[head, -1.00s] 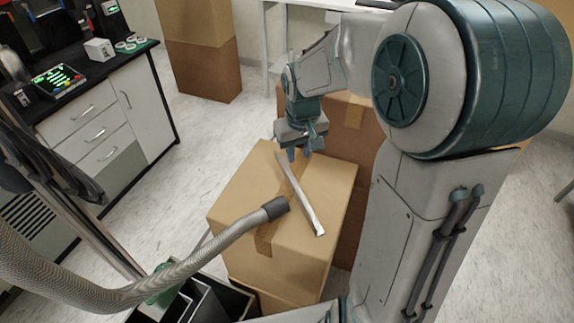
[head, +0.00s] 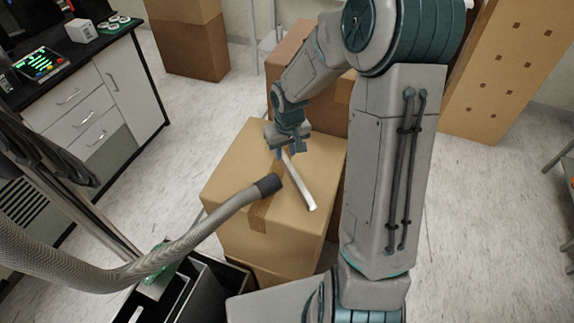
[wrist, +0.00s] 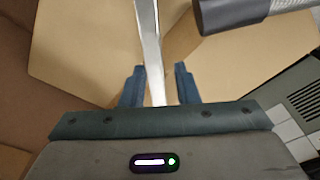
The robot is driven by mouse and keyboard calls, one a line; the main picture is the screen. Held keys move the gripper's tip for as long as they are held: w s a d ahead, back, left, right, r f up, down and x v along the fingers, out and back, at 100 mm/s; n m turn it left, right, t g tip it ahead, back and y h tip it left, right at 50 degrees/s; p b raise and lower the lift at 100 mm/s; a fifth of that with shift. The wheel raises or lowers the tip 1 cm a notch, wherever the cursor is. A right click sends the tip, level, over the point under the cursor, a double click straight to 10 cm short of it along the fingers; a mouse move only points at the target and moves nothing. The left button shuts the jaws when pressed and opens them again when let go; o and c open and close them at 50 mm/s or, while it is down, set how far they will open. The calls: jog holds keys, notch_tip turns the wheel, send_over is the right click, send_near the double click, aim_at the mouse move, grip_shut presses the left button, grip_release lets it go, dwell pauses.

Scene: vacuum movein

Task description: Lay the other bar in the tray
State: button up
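A pale metal bar (head: 302,188) lies on top of a closed cardboard box (head: 233,160), slanting across it. My gripper (head: 288,152) is over the far end of the bar, pointing down. In the wrist view, the open gripper (wrist: 160,84) has one finger on each side of the bar (wrist: 149,35), with gaps showing beside it. I cannot tell how high the fingertips are above the box. A black open-topped container (head: 205,292) with dividers, possibly the tray, is at the bottom left; its floor is mostly hidden.
A grey ribbed hose with a dark nozzle (head: 268,185) reaches over the box close to the bar; the nozzle also shows in the wrist view (wrist: 232,12). Another box (head: 300,60) stands behind. A drawer cabinet (head: 100,100) is at left. Floor on the right is open.

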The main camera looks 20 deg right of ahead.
aim_at(285, 159)
jog(key=shift+w+a+f, duration=0.1)
jog(key=shift+f, duration=2.05)
grip_shut()
jog(key=shift+r, duration=0.15)
